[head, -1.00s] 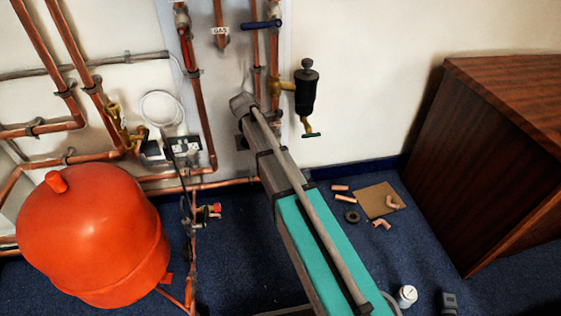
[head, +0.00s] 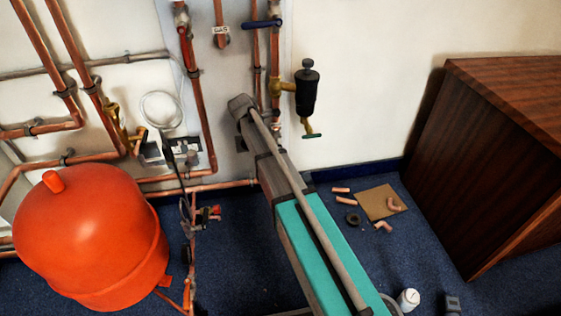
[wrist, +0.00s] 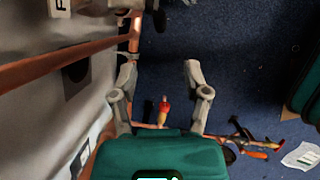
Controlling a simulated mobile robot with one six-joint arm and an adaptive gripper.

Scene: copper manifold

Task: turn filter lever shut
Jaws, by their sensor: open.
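The black filter (head: 307,92) hangs on brass fittings beside a vertical copper pipe in the head view. A small green lever (head: 311,136) sits on the brass outlet below it. A blue lever (head: 261,23) lies across the pipes above and to the left. I cannot tell for certain which one is the filter lever. My gripper (wrist: 161,70) is open in the wrist view, its two fingers wide apart with nothing between the tips. My arm hides the gripper in the head view. Neither lever is clearly seen in the wrist view.
An orange tank (head: 95,240) stands at the left. A red-handled valve (head: 212,210) is low on a pipe and appears beyond my fingers. Copper offcuts lie near a brown board (head: 378,202). A dark wooden cabinet (head: 490,160) stands at the right. Wall right of the filter is clear.

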